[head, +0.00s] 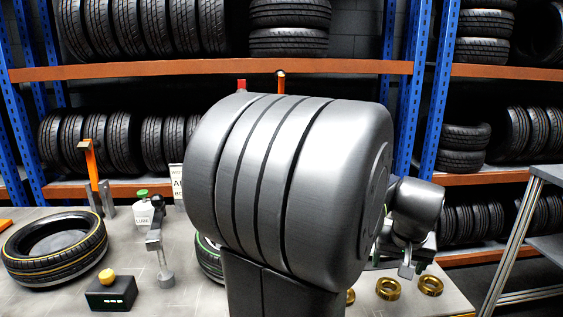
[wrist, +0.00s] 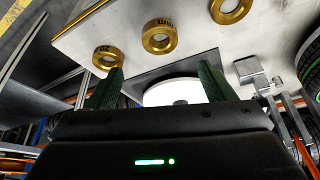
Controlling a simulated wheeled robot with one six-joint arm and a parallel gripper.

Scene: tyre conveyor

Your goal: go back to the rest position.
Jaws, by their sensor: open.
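My gripper (wrist: 161,67) shows in the wrist view with its two dark green fingers spread apart. Nothing is held between them. A pale round disc (wrist: 178,92) shows beyond the fingers, and I cannot tell its distance. In the head view my large grey arm link fills the middle, and my wrist shows to its right above the table's right part. Three brass rings lie near the gripper: one (wrist: 108,57), a second (wrist: 161,36) and a third (wrist: 230,10). They also show at the table's front right in the head view (head: 388,289).
A tyre with a yellow line (head: 55,248) lies on the table (head: 190,290) at left. A black box with a yellow button (head: 108,290), a lube bottle (head: 143,210) and an orange-topped post (head: 93,175) stand nearby. Another tyre is mostly hidden behind my arm. Tyre racks (head: 200,68) stand behind.

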